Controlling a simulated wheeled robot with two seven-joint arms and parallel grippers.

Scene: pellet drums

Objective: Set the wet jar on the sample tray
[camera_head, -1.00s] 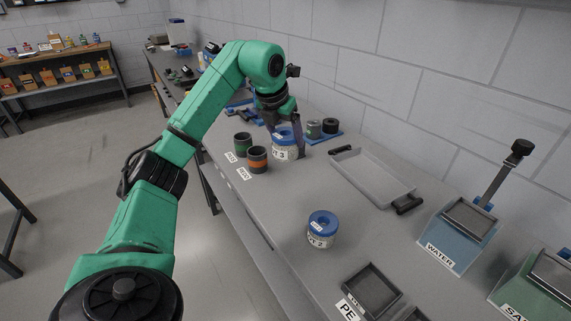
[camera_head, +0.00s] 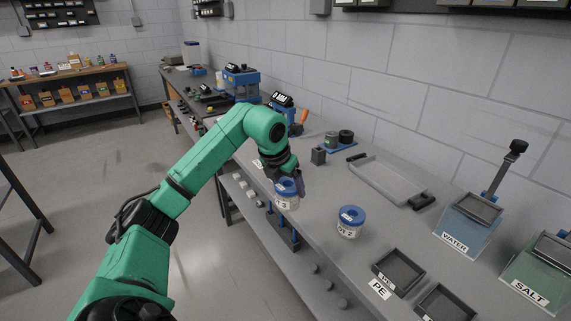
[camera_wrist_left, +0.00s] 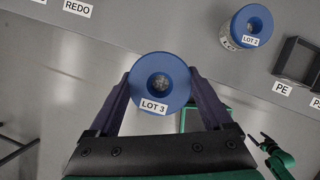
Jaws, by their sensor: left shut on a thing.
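My left gripper (camera_head: 287,178) is shut on a clear jar with a blue ring lid, labelled LOT 3 (camera_head: 287,197). In the left wrist view the jar (camera_wrist_left: 162,84) sits between the two fingers (camera_wrist_left: 160,100). It is held upright, around the bench's front edge in the head view. A similar jar, LOT 2 (camera_head: 350,222), stands on the bench to its right, and also shows in the left wrist view (camera_wrist_left: 246,27). I cannot tell which jar is wet. A shallow grey tray with black handles (camera_head: 385,182) lies empty farther back.
A blue WATER bin (camera_head: 468,226) and a green SALT bin (camera_head: 538,272) stand at the right. A small dark PE tray (camera_head: 398,270) is near the front. A small grey block (camera_head: 318,156) and a blue mat with cups stand behind. Bench between LOT 2 and the grey tray is clear.

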